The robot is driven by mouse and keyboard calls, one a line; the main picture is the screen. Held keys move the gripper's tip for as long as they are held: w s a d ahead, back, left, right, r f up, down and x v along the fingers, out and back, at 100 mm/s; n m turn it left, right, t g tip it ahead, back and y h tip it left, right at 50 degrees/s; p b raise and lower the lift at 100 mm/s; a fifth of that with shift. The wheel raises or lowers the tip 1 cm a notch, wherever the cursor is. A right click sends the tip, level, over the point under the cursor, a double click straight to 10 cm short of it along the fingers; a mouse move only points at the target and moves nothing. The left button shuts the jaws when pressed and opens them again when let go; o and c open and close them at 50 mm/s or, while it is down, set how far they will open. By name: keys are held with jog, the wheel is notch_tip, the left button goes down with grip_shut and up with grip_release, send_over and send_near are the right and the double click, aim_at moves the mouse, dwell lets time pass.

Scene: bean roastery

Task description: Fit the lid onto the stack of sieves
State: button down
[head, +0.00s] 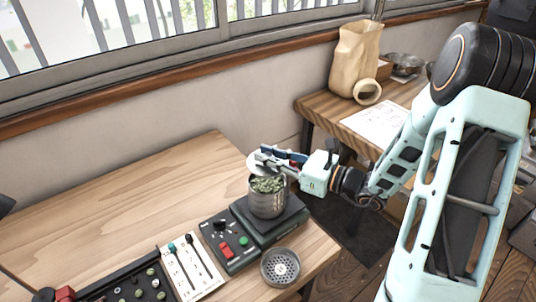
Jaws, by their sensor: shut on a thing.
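The stack of sieves (267,204) is a silvery metal cylinder standing upright on the dark green machine (286,226). Its top is open and pale green beans (267,184) show inside. My gripper (272,156) comes in from the right and is shut on the lid (258,165), a thin pale metal disc. The lid is just above and behind the stack's rim and looks tilted. The fingers hide part of the lid, and I cannot tell whether it touches the rim.
A perforated metal sieve (280,267) lies near the table's front edge. A control box (229,241) with red and green buttons adjoins the machine.

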jog(key=shift+a+f, duration=0.1)
jog(key=shift+f+b, duration=2.35)
jog(key=shift+f, duration=0.4)
jog(key=shift+f+b, duration=0.35)
jog(key=shift+f, duration=0.25)
jog(key=c, duration=2.1)
grip_release()
jog(key=p+v, duration=0.1)
jog(key=v, duration=1)
jog(key=shift+w, duration=0.1)
